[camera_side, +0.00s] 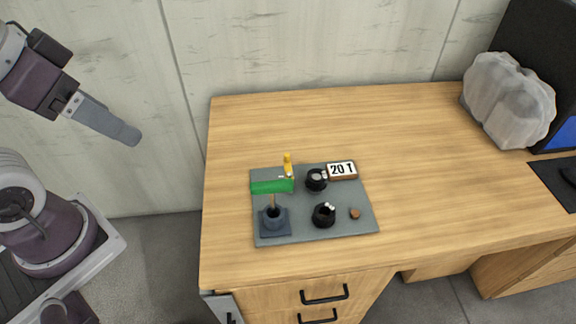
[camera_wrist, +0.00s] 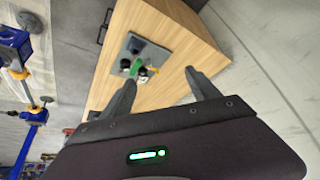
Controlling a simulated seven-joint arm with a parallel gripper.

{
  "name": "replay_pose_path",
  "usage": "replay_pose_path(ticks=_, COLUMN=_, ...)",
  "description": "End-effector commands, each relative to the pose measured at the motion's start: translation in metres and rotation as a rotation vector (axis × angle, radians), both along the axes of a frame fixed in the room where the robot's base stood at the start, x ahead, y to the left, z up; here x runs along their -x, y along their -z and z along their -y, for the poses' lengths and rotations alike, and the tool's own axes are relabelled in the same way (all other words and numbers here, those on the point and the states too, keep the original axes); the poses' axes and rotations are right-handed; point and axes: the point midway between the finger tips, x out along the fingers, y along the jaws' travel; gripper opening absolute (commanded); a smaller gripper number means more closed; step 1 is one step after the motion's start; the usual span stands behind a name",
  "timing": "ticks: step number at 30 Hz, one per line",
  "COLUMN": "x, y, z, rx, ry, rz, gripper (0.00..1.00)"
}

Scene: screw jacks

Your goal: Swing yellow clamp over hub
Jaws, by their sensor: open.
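The yellow clamp (camera_side: 288,160) is a small upright yellow piece at the back edge of a grey plate (camera_side: 297,230) on the wooden desk. Two black round knob-like parts, one at the back (camera_side: 316,180) and one at the front (camera_side: 324,216), stand on the plate to its right. I cannot tell which is the hub. A green bar (camera_side: 272,187) stands in front of the clamp, above a dark socket block (camera_side: 274,222). My gripper (camera_wrist: 159,75) is open and empty, well away from the plate; it shows at upper left in the side view (camera_side: 133,138).
A sign reading "20 1" (camera_side: 342,170) and a small brown piece (camera_side: 355,213) are on the plate. A wrapped translucent bundle (camera_side: 508,100) and a dark monitor (camera_side: 530,40) stand at the desk's right. The desk around the plate is clear.

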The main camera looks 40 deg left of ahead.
Motion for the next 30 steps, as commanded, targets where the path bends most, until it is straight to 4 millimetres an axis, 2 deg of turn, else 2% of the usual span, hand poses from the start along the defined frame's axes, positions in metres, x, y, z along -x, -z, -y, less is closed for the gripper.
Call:
replay_pose_path(ticks=12, x=0.0, y=0.0, z=0.0, rx=0.0, ry=0.0, rz=0.0, gripper=0.7)
replay_pose_path(ticks=14, x=-0.001, y=-0.001, z=0.0, rx=0.005, ry=-0.004, rz=-0.003, gripper=0.59)
replay_pose_path(ticks=17, x=-0.02, y=-0.008, z=0.006, rx=0.092, ry=-0.071, rz=-0.05, gripper=0.39)
replay_pose_path(ticks=18, x=-0.036, y=-0.012, z=0.009, rx=0.157, ry=-0.132, rz=-0.09, gripper=0.36)
replay_pose_path(ticks=20, x=-0.069, y=-0.016, z=0.015, rx=0.264, ry=-0.258, rz=-0.165, gripper=0.36)
replay_pose_path(ticks=21, x=-0.095, y=-0.014, z=0.019, rx=0.329, ry=-0.359, rz=-0.219, gripper=0.36)
replay_pose_path(ticks=23, x=-0.135, y=-0.004, z=0.024, rx=0.406, ry=-0.52, rz=-0.295, gripper=0.36)
replay_pose_path(ticks=24, x=-0.161, y=0.006, z=0.026, rx=0.44, ry=-0.63, rz=-0.339, gripper=0.36)
replay_pose_path(ticks=26, x=-0.199, y=0.03, z=0.03, rx=0.472, ry=-0.797, rz=-0.395, gripper=0.36)
replay_pose_path(ticks=27, x=-0.223, y=0.05, z=0.033, rx=0.48, ry=-0.91, rz=-0.423, gripper=0.36)
replay_pose_path(ticks=29, x=-0.255, y=0.084, z=0.036, rx=0.477, ry=-1.071, rz=-0.447, gripper=0.36)
replay_pose_path(ticks=30, x=-0.274, y=0.108, z=0.037, rx=0.468, ry=-1.17, rz=-0.452, gripper=0.36)
